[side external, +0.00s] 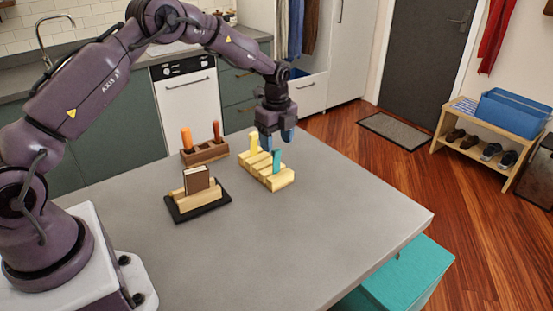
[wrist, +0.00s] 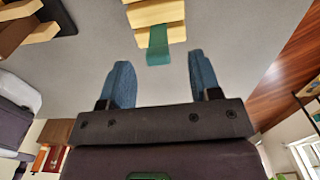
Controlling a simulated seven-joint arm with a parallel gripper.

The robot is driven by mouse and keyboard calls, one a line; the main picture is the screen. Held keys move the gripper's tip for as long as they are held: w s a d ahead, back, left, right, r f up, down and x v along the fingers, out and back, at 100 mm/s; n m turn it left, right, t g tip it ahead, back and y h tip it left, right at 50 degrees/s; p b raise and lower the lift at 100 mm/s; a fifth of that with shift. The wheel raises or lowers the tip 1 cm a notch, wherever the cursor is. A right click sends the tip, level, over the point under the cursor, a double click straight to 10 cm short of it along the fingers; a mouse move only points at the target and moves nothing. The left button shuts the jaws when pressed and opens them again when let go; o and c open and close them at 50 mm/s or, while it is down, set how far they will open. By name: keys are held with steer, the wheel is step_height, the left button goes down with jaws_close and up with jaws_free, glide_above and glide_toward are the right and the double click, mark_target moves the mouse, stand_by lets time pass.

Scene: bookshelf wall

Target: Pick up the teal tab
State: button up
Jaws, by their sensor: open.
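The teal tab (side external: 277,161) stands upright in a slotted pale-yellow wooden block (side external: 284,180) on the grey table. A yellow tab (side external: 254,143) stands at the block's other end. My gripper (side external: 277,143) points down with its blue fingers apart and empty, close above the block in the side view. In the wrist view, the teal tab (wrist: 158,42) shows ahead of the fingertips, roughly centred between them, at the near end of the block (wrist: 155,12). I see no contact between fingers and tab.
A brown rack (side external: 205,152) with orange- and red-handled items stands behind, to the left. A wooden holder (side external: 208,198) with a brown book-like piece sits on a black base (side external: 184,217). The table's front and right (side external: 340,215) are clear.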

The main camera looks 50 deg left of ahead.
mark_target(277, 149)
steer(key=f, duration=0.5)
steer(key=shift+s+d+f, duration=0.15)
steer(key=shift+d+f, duration=0.05)
steer(key=c, duration=1)
steer(key=shift+r, duration=0.15)
steer(key=shift+r, duration=0.55)
steer(key=s+d+r, duration=0.3)
steer(key=s+r, duration=0.9)
steer(key=s, duration=0.1)
steer(key=shift+m+g, duration=0.6)
steer(key=s+a, duration=0.2)
steer(key=s+a+r, duration=0.1)
steer(key=s+a, duration=0.1)
steer(key=a, duration=0.1)
steer(key=s+a, duration=0.2)
steer(key=shift+s+a+r, duration=0.1)
steer(key=shift+a+r, duration=0.05)
steer(key=shift+r, duration=0.2)
